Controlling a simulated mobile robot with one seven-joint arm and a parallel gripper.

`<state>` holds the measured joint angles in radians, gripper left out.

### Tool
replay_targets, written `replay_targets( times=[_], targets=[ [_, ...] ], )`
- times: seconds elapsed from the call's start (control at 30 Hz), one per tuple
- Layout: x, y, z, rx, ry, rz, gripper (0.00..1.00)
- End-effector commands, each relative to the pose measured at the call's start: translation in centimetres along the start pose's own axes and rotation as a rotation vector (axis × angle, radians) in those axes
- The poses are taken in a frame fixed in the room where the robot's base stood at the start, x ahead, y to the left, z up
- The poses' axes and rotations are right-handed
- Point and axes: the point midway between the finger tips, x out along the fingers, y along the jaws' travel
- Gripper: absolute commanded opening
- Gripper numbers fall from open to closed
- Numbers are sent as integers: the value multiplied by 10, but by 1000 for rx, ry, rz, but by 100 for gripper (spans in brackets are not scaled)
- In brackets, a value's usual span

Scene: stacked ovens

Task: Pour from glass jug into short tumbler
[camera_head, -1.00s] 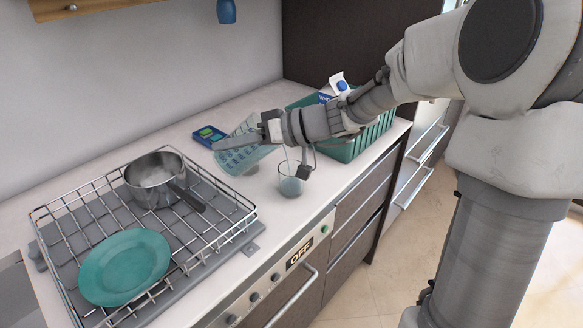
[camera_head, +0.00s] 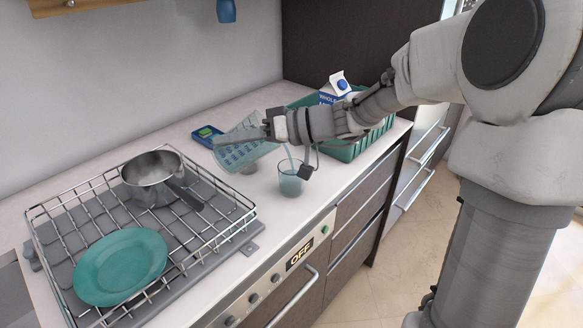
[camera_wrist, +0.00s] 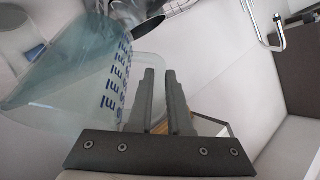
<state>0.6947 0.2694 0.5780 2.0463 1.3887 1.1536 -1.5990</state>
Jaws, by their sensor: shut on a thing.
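The glass jug (camera_head: 238,150) is clear with blue measuring marks and is tilted on its side, its mouth toward the right. My gripper (camera_head: 243,142) is shut on the jug and holds it above the counter; the grip itself is partly hidden. The short tumbler (camera_head: 290,182) stands upright on the counter, below and to the right of the jug. A thin pale stream runs down into it, and bluish liquid shows inside. In the wrist view the jug (camera_wrist: 60,75) fills the left, with bluish liquid in it, beside my fingers (camera_wrist: 166,72).
A wire rack (camera_head: 221,236) at the left holds a metal saucepan (camera_head: 150,170) and a teal plate (camera_head: 120,267). A green crate (camera_head: 352,150) with a milk carton (camera_head: 336,88) stands behind my wrist. A blue-green packet (camera_head: 207,134) lies at the back.

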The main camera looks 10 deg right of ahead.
Motion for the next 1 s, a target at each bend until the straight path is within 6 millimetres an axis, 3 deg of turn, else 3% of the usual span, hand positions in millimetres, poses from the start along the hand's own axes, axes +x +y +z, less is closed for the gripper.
replay_targets(
  times=[0.4,0.8,1.0],
  targets=[
    [1,-1,-1,-9,-11,7,0],
    [13,4,10,-89,-223,187,0],
    [25,-4,6,-131,-322,266,0]
  ],
)
